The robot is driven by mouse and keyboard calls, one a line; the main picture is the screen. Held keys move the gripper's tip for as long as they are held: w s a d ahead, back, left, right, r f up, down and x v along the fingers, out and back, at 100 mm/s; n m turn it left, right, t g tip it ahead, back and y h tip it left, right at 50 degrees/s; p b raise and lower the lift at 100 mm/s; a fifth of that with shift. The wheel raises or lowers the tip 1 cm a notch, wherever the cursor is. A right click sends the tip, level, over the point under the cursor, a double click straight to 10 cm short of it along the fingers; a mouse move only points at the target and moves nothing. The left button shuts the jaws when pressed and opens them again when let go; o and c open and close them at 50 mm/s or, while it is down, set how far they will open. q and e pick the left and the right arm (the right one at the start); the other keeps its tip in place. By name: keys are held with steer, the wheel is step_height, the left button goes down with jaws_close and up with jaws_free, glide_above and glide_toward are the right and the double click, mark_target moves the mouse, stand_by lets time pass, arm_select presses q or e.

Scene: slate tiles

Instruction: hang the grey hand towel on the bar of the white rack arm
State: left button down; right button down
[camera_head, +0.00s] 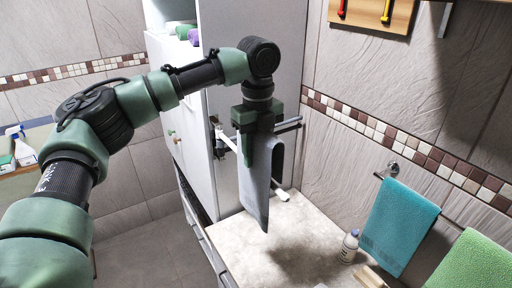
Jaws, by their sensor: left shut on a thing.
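My left gripper (257,140) is shut on the upper part of the grey hand towel (256,190). The towel hangs down almost straight from the fingers, narrow side towards me, above the pale counter. A grey bar (289,124) shows just right of the gripper, beside the tall white cabinet. White rack parts (226,140) show left of the gripper. The gripper and towel hide the middle of the rack, so I cannot tell whether the towel touches the bar. My right gripper is out of view.
A teal towel (400,225) and a green towel (475,264) hang along the right wall. The tall white cabinet (225,60) stands close behind my gripper. Spray bottles (22,147) stand at far left.

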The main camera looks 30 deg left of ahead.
arm_select(q)
step_height(320, 180, down, 11)
steer(key=shift+r+b, duration=0.15)
steer(key=shift+b, duration=0.2)
stand_by(0.7)
steer(key=c, duration=0.8)
jaws_free()
steer(key=shift+r, duration=0.1)
step_height(320, 180, up, 8)
steer(key=b, duration=0.2)
steer(key=shift+f+b, duration=0.2)
steer(key=shift+b, duration=0.2)
